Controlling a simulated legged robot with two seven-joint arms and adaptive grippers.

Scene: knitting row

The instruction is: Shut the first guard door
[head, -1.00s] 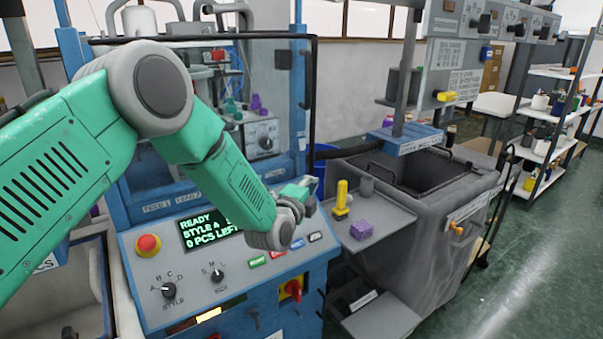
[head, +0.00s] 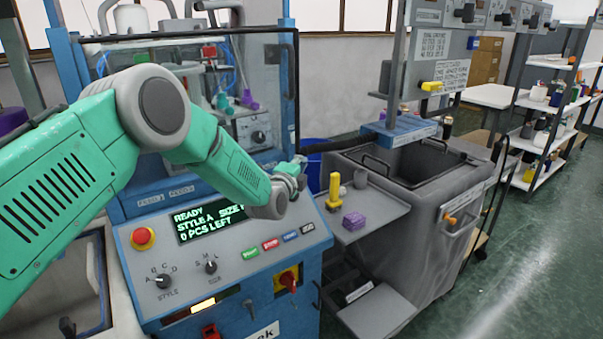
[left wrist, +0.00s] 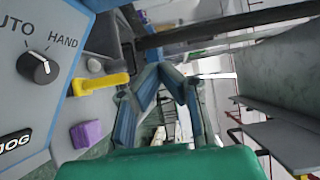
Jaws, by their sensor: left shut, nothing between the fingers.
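The guard door (head: 268,92) is a clear panel with a dark frame on the front of the blue machine. In the head view its right edge stands slightly outside the machine's blue post; how far it is open I cannot tell. My left gripper (head: 300,168) is just below the door's lower right corner, at the panel's right end. In the left wrist view its fingers (left wrist: 163,70) are shut and empty, and a dark bar (left wrist: 230,25), apparently the door frame, crosses beyond them. Contact is unclear. My right gripper is not in view.
The control panel has a red stop button (head: 143,237) and a READY screen (head: 210,222). A side shelf (head: 385,210) holds a yellow tool (head: 334,190) and a purple block (head: 354,220). A grey bin (head: 440,225) stands right.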

